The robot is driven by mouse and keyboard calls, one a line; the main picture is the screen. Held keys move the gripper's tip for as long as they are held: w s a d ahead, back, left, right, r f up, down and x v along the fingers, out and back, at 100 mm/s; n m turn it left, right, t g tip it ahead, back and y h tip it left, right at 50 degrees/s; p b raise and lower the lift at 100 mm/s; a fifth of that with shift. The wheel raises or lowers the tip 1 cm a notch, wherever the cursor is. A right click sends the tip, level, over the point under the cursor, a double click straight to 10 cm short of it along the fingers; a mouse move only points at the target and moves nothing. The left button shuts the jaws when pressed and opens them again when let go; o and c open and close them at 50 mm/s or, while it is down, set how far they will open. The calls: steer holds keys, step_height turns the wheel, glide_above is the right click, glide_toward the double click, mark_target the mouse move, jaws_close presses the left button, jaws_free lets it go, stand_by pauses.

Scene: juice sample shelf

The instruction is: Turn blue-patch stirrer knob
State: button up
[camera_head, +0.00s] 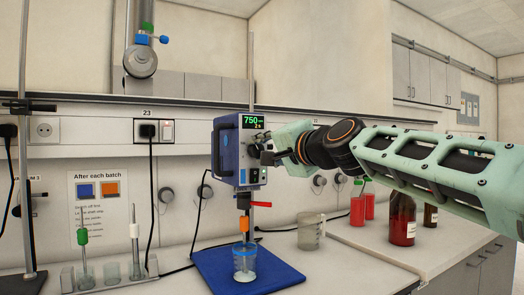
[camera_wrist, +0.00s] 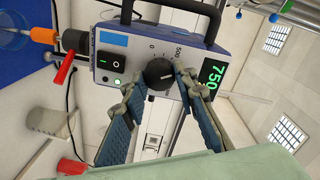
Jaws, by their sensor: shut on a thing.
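The stirrer (camera_head: 226,152) is a blue box with a grey front, standing upright at the centre of the head view. Its green display (camera_head: 253,121) reads 750. In the wrist view, a blue patch (camera_wrist: 113,39) sits on the front beside the power switch (camera_wrist: 111,61). The black round knob (camera_wrist: 158,73) has a scale marked 0 and 500. My gripper (camera_wrist: 158,86) is shut on the knob, with a fingertip at each side of it. In the head view my gripper (camera_head: 268,156) reaches the front from the right and hides the knob.
A beaker (camera_head: 244,270) stands on a blue mat (camera_head: 280,272) under the stirrer. An empty glass jug (camera_head: 310,232), red containers (camera_head: 357,210) and a brown bottle (camera_head: 402,218) stand to the right. A rack (camera_head: 110,280) and a metal stand (camera_head: 25,180) are at left.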

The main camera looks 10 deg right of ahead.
steer(key=o, duration=1.2)
steer(key=shift+c, duration=0.2)
steer(key=shift+s+d, duration=0.3)
steer(key=shift+s, duration=0.2)
steer(key=v, duration=1)
steer(key=shift+s, duration=0.45)
steer(key=shift+r, duration=0.1)
